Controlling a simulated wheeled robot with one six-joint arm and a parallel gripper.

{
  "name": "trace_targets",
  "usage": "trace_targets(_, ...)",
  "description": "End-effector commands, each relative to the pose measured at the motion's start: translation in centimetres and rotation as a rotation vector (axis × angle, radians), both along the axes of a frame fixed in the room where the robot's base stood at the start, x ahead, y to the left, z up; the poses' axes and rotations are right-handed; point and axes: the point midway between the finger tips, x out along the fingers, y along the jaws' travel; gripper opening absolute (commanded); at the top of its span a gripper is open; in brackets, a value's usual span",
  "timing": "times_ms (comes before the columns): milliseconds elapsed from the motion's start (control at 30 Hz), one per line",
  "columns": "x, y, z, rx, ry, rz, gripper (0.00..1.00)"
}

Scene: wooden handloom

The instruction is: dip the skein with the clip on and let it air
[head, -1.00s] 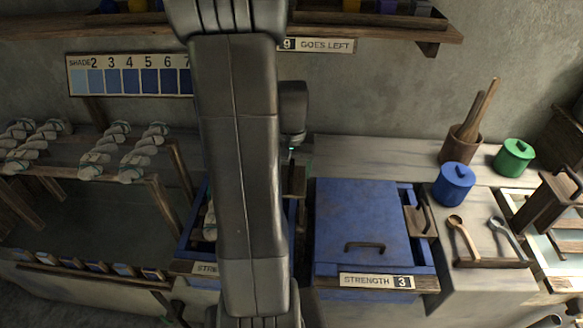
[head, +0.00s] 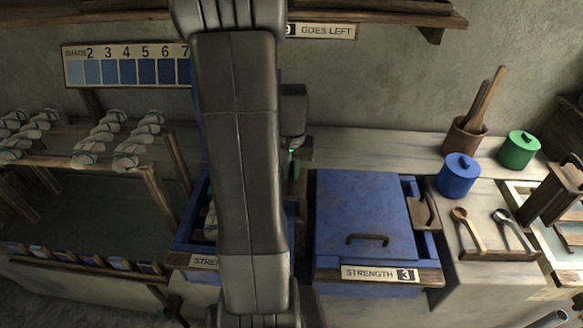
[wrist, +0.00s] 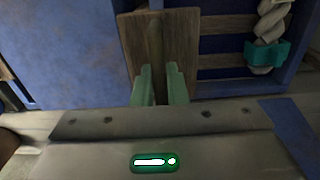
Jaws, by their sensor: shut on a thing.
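My gripper (wrist: 160,88) is shut on a wooden piece (wrist: 158,30) that stands between the two blue vats; my arm hides most of this in the head view. A pale twisted skein with a teal clip (wrist: 263,54) lies over dark slats inside the open left vat, beside my gripper in the wrist view. Part of the skein shows in the left vat (head: 210,222), left of my arm. The vat marked Strength 3 (head: 330,276) has its blue lid (head: 362,215) on.
Several skeins (head: 120,140) lie on a wooden rack at left, under a shade board (head: 125,67). At right are a blue pot (head: 458,177), a green pot (head: 519,150), a cup of sticks (head: 467,138) and spoons (head: 475,235). The bench behind the vats is clear.

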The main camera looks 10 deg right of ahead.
Motion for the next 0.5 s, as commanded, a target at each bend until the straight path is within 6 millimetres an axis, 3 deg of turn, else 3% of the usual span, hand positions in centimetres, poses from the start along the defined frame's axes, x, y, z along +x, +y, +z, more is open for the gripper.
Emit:
trace_targets(33, 0.0, 0.0, -1.0, 0.001, 0.002, 0.000, 0.00)
trace_targets(500, -0.1, 0.0, -5.8, 0.001, 0.003, 0.000, 0.00)
